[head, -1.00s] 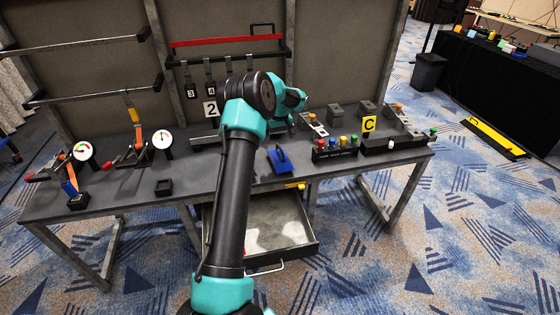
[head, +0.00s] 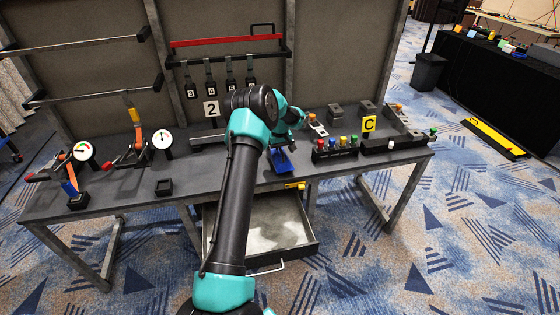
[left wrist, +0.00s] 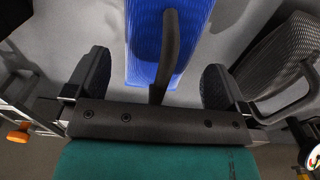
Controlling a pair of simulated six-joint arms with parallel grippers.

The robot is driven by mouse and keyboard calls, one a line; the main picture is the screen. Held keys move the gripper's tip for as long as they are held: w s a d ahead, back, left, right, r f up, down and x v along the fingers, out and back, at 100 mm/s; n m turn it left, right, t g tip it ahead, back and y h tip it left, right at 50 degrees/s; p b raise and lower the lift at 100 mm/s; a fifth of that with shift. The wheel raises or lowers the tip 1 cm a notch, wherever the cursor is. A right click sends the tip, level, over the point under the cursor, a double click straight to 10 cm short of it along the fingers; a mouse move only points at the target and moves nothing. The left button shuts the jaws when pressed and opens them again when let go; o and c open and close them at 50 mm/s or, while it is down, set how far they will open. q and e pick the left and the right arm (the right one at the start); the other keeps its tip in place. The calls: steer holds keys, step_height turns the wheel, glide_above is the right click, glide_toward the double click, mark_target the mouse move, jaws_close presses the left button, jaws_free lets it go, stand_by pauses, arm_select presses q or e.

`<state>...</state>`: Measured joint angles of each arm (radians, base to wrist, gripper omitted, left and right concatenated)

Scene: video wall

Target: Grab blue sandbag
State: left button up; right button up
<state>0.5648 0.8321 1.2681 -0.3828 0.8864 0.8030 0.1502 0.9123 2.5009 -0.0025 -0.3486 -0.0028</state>
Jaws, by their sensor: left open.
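The blue sandbag (head: 284,171) lies on the grey workbench (head: 225,174), in front of my left arm's wrist in the head view. It has a dark loop handle, which shows in the left wrist view as a dark bar across the blue body (left wrist: 140,45). My left gripper (left wrist: 155,85) is open, with one dark finger on each side of the sandbag and its handle. In the head view the gripper's fingers are mostly hidden behind my wrist. My right gripper shows in neither view.
A box with coloured buttons (head: 335,148) stands right of the sandbag. An open drawer (head: 285,232) hangs below the bench. Gauges and clamps (head: 136,150) stand on the left. A small black box (head: 164,187) sits near the front edge.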

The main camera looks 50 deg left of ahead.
arm_select(q)
steer(key=shift+f, duration=1.15)
steer(key=c, duration=1.7)
steer(key=shift+r, duration=0.1)
steer(key=shift+c, duration=0.8)
steer(key=shift+r, duration=0.15)
